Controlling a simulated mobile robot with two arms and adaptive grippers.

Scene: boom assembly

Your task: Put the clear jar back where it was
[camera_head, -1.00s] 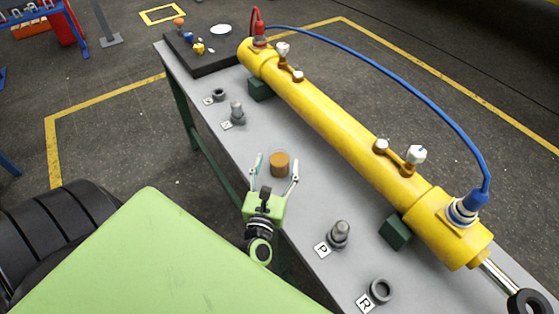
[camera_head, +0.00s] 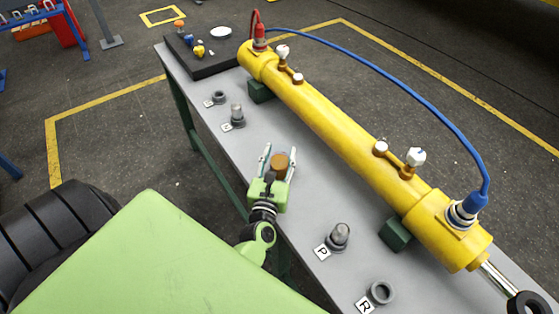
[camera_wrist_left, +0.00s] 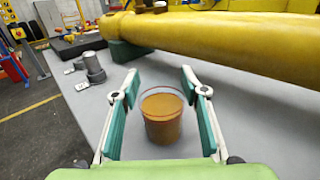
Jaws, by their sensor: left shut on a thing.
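The clear jar (camera_head: 281,160) looks like a small see-through cup with amber-brown content. It stands upright at the near long edge of the grey table. In the left wrist view the jar (camera_wrist_left: 161,118) sits between the two green-padded fingers, with its rim showing. My left gripper (camera_head: 279,154) has one finger on each side of the jar and is shut on it. The jar's base seems at table level; whether it touches cannot be told exactly. My right gripper is not in view.
A long yellow cylinder (camera_head: 340,125) on dark green blocks (camera_head: 397,233) runs along the far side. Grey fittings (camera_head: 340,235) and a ring (camera_head: 381,291) stand by letter tags. A black tray (camera_head: 205,62) with small items lies at the far end.

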